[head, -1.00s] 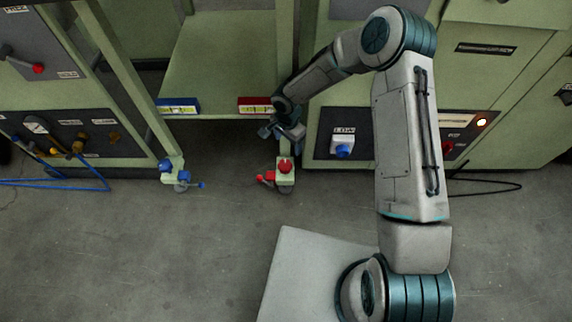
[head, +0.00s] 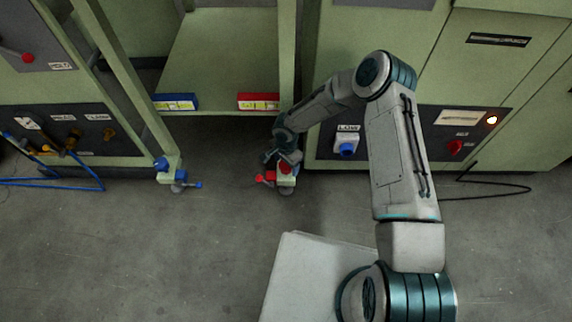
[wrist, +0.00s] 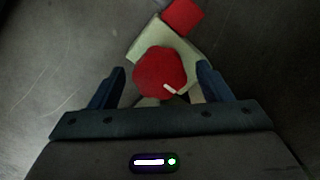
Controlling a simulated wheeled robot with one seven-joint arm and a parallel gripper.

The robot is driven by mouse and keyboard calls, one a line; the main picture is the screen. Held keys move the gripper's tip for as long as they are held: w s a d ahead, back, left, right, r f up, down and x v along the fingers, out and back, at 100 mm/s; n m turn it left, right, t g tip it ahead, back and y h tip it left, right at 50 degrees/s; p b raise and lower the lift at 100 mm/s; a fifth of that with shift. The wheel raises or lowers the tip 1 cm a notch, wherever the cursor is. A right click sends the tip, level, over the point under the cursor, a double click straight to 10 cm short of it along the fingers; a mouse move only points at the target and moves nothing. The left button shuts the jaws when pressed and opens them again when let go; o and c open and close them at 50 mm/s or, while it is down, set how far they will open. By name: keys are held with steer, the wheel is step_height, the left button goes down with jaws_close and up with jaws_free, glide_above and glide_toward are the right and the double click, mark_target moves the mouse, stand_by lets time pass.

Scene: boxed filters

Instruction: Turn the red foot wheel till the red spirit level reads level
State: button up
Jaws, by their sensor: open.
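The red foot wheel (wrist: 160,74) sits on a pale green foot block in the wrist view, with a short white mark on its top. It also shows in the head view (head: 285,168), partly behind my gripper. My gripper (wrist: 162,82) is open, with one dark finger on each side of the wheel; I cannot tell whether either touches it. In the head view my gripper (head: 278,162) is low at the frame's right foot. The red spirit level (head: 258,101) lies on the shelf's front edge; its bubble is too small to read.
A blue spirit level (head: 176,102) and blue foot wheel (head: 162,164) are at the left post. A red block (wrist: 183,16) juts from the foot beside the red wheel. A cabinet with a blue knob (head: 346,149) stands right. The floor in front is clear.

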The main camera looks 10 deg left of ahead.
steer(key=shift+f, duration=0.1)
steer(key=c, duration=1)
steer(key=shift+o, duration=0.2)
